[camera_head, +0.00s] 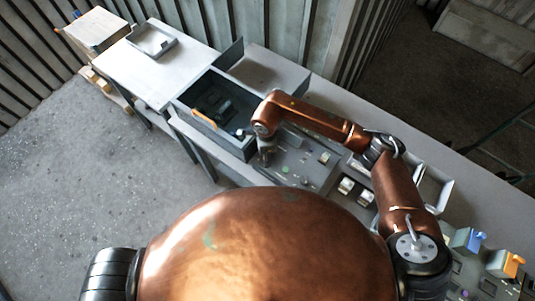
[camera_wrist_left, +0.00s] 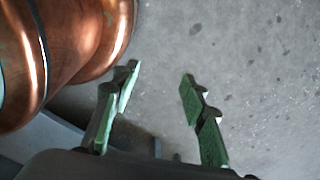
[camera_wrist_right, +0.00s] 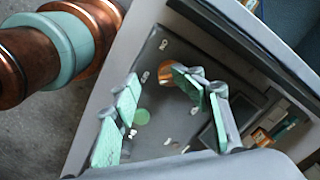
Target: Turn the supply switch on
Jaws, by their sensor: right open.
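A grey control panel (camera_head: 300,158) lies on the bench, with small buttons and fittings on it. I cannot tell which fitting is the supply switch. My right gripper (camera_head: 265,156) hangs over the panel's left side, partly hidden by its wrist. In the right wrist view the right gripper (camera_wrist_right: 157,82) is open and empty above a grey plate (camera_wrist_right: 158,55). A copper-coloured round part (camera_wrist_right: 170,72) and a green disc (camera_wrist_right: 142,117) show on that plate. My left gripper (camera_wrist_left: 160,88) is open and empty above the concrete floor; the head view does not show it.
An open grey box (camera_head: 180,101) holding dark parts and an orange handle (camera_head: 204,119) stands left of the panel. Blue (camera_head: 468,240) and orange (camera_head: 505,264) switch units sit at lower right. A white table (camera_head: 150,70) with a tray stands farther left. The floor at left is clear.

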